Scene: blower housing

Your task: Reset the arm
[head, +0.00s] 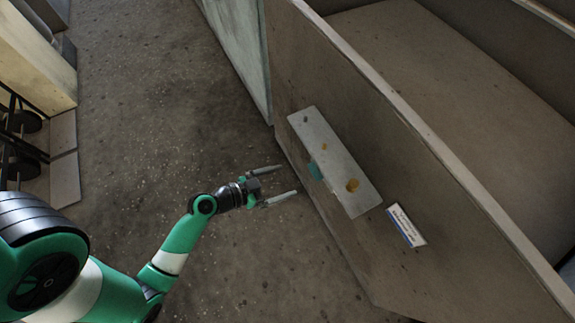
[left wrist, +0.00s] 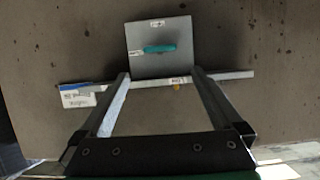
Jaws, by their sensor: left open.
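My left arm reaches in from the lower left in the head view. Its gripper (head: 288,180) is open and empty, with its two fingers spread apart. The fingers point toward a brown wall panel and look apart from it. My right gripper is not in view.
A white and blue label (head: 406,225) is on the panel (head: 300,75) beside the plate. The panel's top edge runs diagonally, with a box-like recess behind it. Open speckled floor (head: 160,110) lies left of the panel. Shelving stands at the far left.

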